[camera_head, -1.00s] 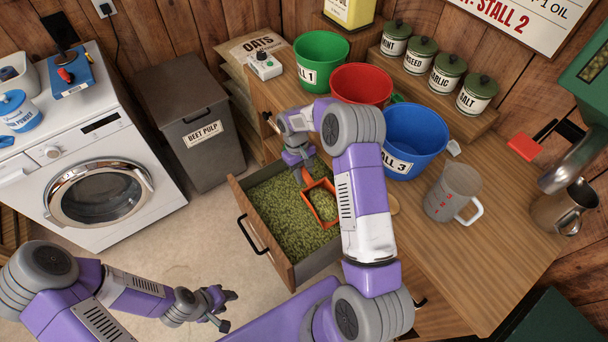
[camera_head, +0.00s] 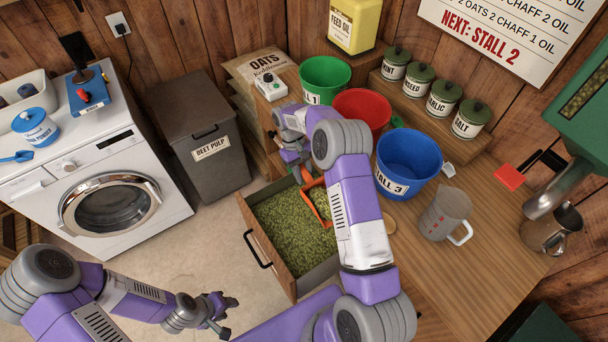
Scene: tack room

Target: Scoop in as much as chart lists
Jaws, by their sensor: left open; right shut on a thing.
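My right gripper (camera_head: 297,165) is shut on the handle of an orange scoop (camera_head: 313,203), which holds green chopped feed. The scoop is at the right rear of an open drawer (camera_head: 274,254) of the same feed; my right arm hides part of it. I cannot tell whether it touches the feed. The green bucket (camera_head: 325,72), red bucket (camera_head: 352,104) and blue bucket marked 3 (camera_head: 408,160) stand on the bench. The wall chart (camera_head: 497,35) reads "NEXT: STALL 2" below a line ending "2 OATS 2 CHAFF 1 OIL"; its top is cut off. My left gripper (camera_head: 222,317) is open and empty.
A measuring jug (camera_head: 445,213) and metal pitcher (camera_head: 549,232) stand on the bench (camera_head: 475,265). Labelled jars (camera_head: 431,86) and a yellow feed oil container (camera_head: 353,25) are behind. A beet pulp bin (camera_head: 205,143) and washing machine (camera_head: 100,190) are left. The floor before the drawer is clear.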

